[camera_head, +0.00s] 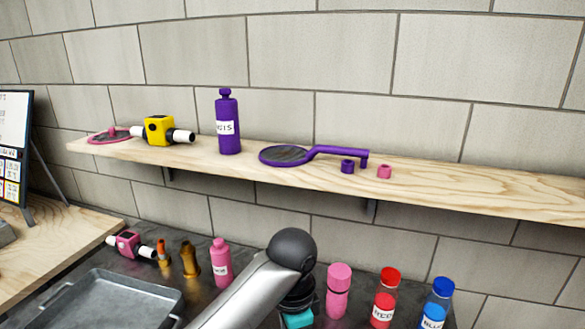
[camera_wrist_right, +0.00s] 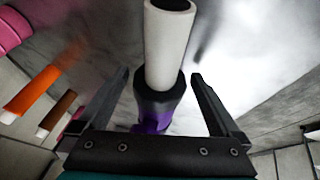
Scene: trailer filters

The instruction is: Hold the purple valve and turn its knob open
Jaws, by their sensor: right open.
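The purple valve (camera_wrist_right: 157,110) shows in the right wrist view, with a white pipe end (camera_wrist_right: 167,45) pointing away from its dark collar. My right gripper (camera_wrist_right: 161,76) is open, with one finger on each side of the valve. Gaps show between the fingers and the valve, so I see no grip on it. The valve's knob cannot be made out. In the head view the valve is hidden behind my arm, and only a teal part of my right gripper (camera_head: 299,319) shows at the bottom. My left gripper is not in view.
A wooden shelf (camera_head: 480,190) above holds a yellow valve (camera_head: 160,130), a purple bottle (camera_head: 228,135) and a purple filter (camera_head: 285,155). On the dark counter are a metal tray (camera_head: 120,300), a pink valve (camera_head: 128,243), and pink, red (camera_head: 385,295) and blue (camera_head: 436,300) bottles close by.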

